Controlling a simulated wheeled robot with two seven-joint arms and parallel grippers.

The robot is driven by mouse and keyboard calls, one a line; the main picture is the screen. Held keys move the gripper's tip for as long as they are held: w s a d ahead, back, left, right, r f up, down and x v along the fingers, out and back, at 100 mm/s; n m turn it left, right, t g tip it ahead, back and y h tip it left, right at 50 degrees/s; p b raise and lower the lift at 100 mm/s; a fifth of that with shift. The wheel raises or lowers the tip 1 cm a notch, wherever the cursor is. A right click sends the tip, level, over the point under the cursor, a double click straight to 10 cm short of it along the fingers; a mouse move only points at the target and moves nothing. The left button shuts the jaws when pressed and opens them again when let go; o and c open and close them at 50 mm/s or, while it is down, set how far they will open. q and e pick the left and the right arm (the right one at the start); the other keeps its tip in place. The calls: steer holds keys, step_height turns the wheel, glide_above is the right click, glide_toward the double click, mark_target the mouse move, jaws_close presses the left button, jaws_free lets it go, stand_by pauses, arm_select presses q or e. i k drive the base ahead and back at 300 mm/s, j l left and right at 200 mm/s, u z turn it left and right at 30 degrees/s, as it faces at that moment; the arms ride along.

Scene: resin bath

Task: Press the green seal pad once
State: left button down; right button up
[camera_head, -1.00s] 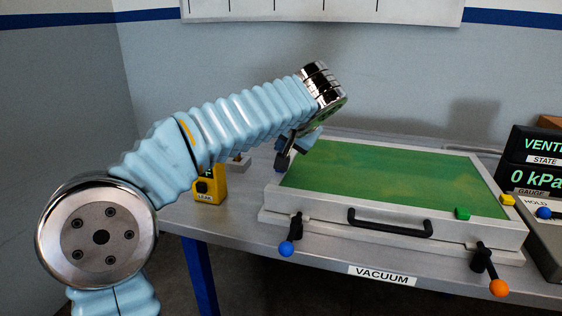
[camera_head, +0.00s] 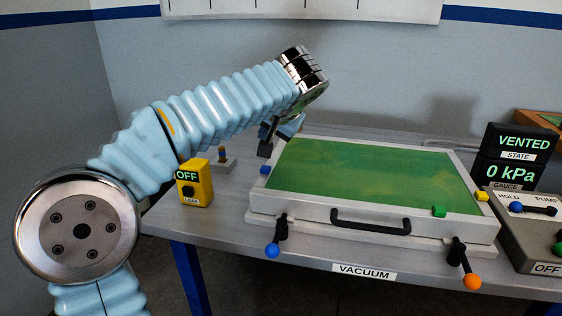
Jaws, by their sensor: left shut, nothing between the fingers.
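The green seal pad (camera_head: 438,210) is a small green block on the front right part of the pale frame of the resin bath (camera_head: 372,212). The bath has a mottled green top. My left gripper (camera_head: 265,149) is shut and empty by the bath's back left corner, partly hidden behind its own arm. It is above a small blue pad (camera_head: 265,170) on the left rim, far from the green pad. A yellow pad (camera_head: 482,195) sits on the right rim near the green one. My right gripper is not in view.
Two clamp levers, with a blue knob (camera_head: 272,250) and an orange knob (camera_head: 472,282), stick out in front. A black handle (camera_head: 370,221) is between them. A yellow LEAK box (camera_head: 195,184) reads OFF. The display (camera_head: 519,143) reads VENTED and 0 kPa. A pump box (camera_head: 535,235) stands right.

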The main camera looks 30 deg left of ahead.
mark_target(440, 211)
steer(key=k+l, duration=0.2)
steer(key=l, duration=0.2)
steer(key=k+l, duration=0.45)
steer(key=l, duration=0.3)
